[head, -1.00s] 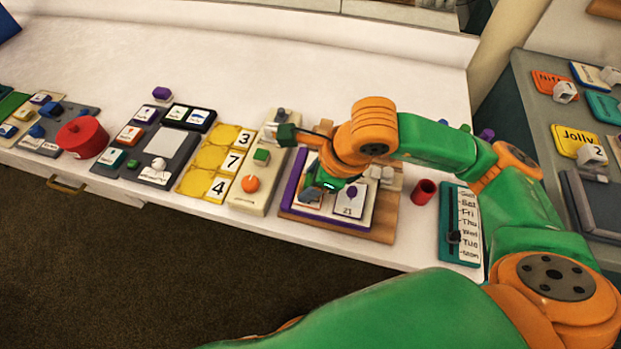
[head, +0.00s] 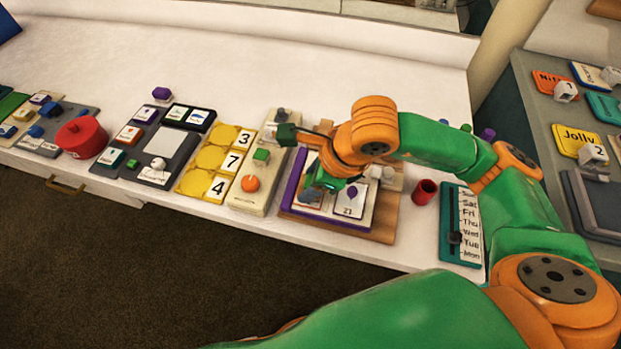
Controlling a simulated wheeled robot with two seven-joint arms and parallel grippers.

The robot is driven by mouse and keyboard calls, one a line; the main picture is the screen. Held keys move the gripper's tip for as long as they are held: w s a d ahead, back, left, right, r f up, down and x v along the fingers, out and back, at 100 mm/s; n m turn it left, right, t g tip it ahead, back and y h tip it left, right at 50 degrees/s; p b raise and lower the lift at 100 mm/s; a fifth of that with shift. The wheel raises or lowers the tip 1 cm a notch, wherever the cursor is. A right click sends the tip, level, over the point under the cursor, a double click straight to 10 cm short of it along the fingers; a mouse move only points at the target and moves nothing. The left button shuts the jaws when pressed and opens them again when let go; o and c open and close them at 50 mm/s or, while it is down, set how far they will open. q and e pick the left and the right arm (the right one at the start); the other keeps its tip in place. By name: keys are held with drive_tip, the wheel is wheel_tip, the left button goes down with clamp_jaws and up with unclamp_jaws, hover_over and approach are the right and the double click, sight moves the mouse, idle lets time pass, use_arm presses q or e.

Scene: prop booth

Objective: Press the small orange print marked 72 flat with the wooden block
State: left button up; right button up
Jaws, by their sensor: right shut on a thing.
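My right gripper (head: 322,184) is low over the left part of a purple-edged board with a pale top (head: 333,215). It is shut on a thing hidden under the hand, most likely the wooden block. A small orange-toned print (head: 309,200) shows only in part beside and below the gripper; its number cannot be read. I cannot tell whether the held thing touches it. A print with a purple balloon marked 21 (head: 349,203) lies to its right on the same board. My left gripper is not in view.
The board rests on a wooden base (head: 383,229). A red cup (head: 425,191) and a teal weekday slider panel (head: 459,251) stand to the right. A cream panel with an orange knob (head: 250,184) and a yellow number panel (head: 194,186) are left. The white counter behind is mostly clear.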

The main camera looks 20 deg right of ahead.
drive_tip(key=r+p, duration=0.1)
drive_tip(key=r, duration=0.1)
drive_tip(key=r+p, duration=0.3)
drive_tip(key=r, duration=0.1)
drive_tip(key=shift+s+a, duration=0.2)
drive_tip(key=shift+s, duration=0.05)
drive_tip(key=shift+f, duration=0.1)
drive_tip(key=shift+d+f+n+g+y, duration=0.25)
drive_tip(key=shift+d+n, duration=0.2)
drive_tip(key=shift+n, duration=0.55)
drive_tip(key=d+n+g, duration=0.1)
drive_tip(key=n, duration=0.2)
drive_tip(key=s+n+g+y, duration=0.1)
drive_tip(key=n, duration=0.2)
drive_tip(key=d+n+g, duration=0.1)
drive_tip(key=n, duration=0.1)
drive_tip(key=shift+s+d+r+n+g+y+p, duration=0.1)
drive_tip(key=shift+s+d+n+g+y+p, duration=0.05)
drive_tip(key=shift+d+n+g+y+p, duration=0.2)
drive_tip(key=r+n+g+h, duration=0.1)
drive_tip(key=n, duration=0.3)
drive_tip(key=s+d+r+n+g+h, duration=0.1)
drive_tip(key=n, duration=0.4)
drive_tip(key=s+d+r+n+g+h, duration=0.1)
drive_tip(key=n+g, duration=0.1)
drive_tip(key=n, duration=0.2)
drive_tip(key=shift+s+r, duration=0.1)
drive_tip(key=shift+r, duration=0.15)
